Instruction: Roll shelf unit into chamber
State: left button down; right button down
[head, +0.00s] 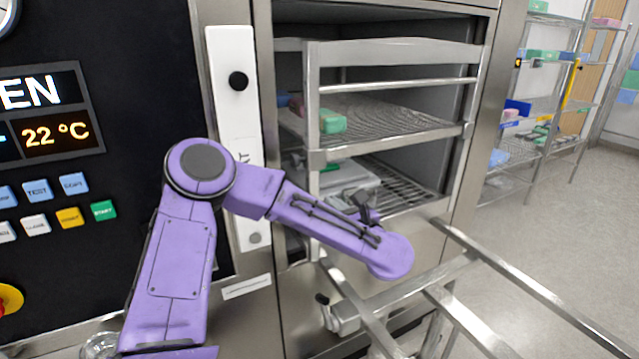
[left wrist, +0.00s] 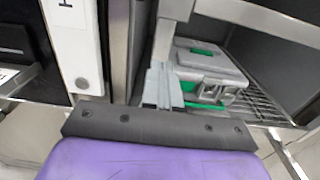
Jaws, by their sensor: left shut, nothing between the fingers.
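The shelf unit (head: 312,125) is a steel frame with wire shelves. It stands in the opening of the washer chamber (head: 425,38), its front posts and crossbars near the mouth. A grey case lies on its lower shelf, and green items lie on the upper shelf. My left gripper (head: 364,203) is in front of the lower shelf, partly hidden by my purple wrist. In the left wrist view its closed grey fingers (left wrist: 158,82) point at the unit's front left post. Nothing shows between them; I cannot tell whether they touch the frame. My right gripper is not seen.
A trolley with steel rails (head: 480,270) stands against the front of the chamber, at lower right. A black control panel (head: 120,190) is on the left. Wire racks (head: 520,150) stand at the far right, with open grey floor before them.

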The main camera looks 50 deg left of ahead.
aim_at(313, 185)
pick_arm(q)
jog(key=p+x, duration=0.3)
jog(key=x, duration=0.4)
jog(key=shift+r, duration=0.1)
jog(key=shift+w+a, duration=0.25)
jog(key=shift+a, duration=0.35)
